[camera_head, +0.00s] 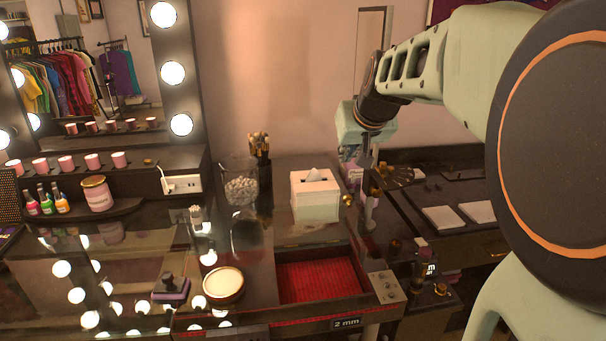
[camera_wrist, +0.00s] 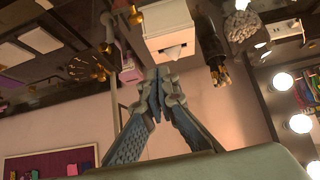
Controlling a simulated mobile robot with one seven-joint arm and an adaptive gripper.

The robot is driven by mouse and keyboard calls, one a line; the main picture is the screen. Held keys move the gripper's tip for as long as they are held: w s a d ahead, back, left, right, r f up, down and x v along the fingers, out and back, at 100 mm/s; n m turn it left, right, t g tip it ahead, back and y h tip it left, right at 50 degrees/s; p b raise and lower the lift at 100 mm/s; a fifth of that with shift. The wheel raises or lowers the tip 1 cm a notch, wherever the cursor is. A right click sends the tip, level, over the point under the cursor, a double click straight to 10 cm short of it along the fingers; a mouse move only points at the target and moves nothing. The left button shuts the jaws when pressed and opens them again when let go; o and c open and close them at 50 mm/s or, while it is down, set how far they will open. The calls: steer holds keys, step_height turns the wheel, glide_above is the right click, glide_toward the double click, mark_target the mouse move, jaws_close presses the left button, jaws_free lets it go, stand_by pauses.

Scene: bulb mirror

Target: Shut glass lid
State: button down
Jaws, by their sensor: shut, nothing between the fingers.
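A red-lined compartment (camera_head: 318,281) shows in the head view at the front right of the glossy dark vanity top (camera_head: 130,250). Its red floor is in plain sight. I cannot clearly make out the glass lid; its clear surface and edges are lost among the reflections. My gripper (camera_head: 370,215) points down at the right, behind and to the right of the compartment, beside the white tissue box. In the wrist view my gripper's fingers (camera_wrist: 159,78) are together with nothing between them.
The white tissue box (camera_head: 315,194) stands behind the compartment; it also shows in the wrist view (camera_wrist: 168,32). A glass jar (camera_head: 240,188) and brushes (camera_head: 260,150) stand left of it. A round compact (camera_head: 223,284) lies left of the compartment. Small bottles (camera_head: 430,262) crowd the right.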

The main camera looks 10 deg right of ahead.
steer(key=shift+g, duration=0.3)
steer(key=f, duration=0.3)
steer(key=w+f+p, duration=0.1)
steer(key=f, duration=0.3)
steer(key=w+f, duration=0.1)
steer(key=f, duration=0.2)
steer(key=shift+d+f+p, duration=0.25)
steer(key=shift+p, duration=0.1)
steer(key=shift+s+f, duration=0.3)
steer(key=shift+s, duration=0.1)
steer(key=shift+f+b, duration=0.15)
steer(key=shift+b, duration=0.25)
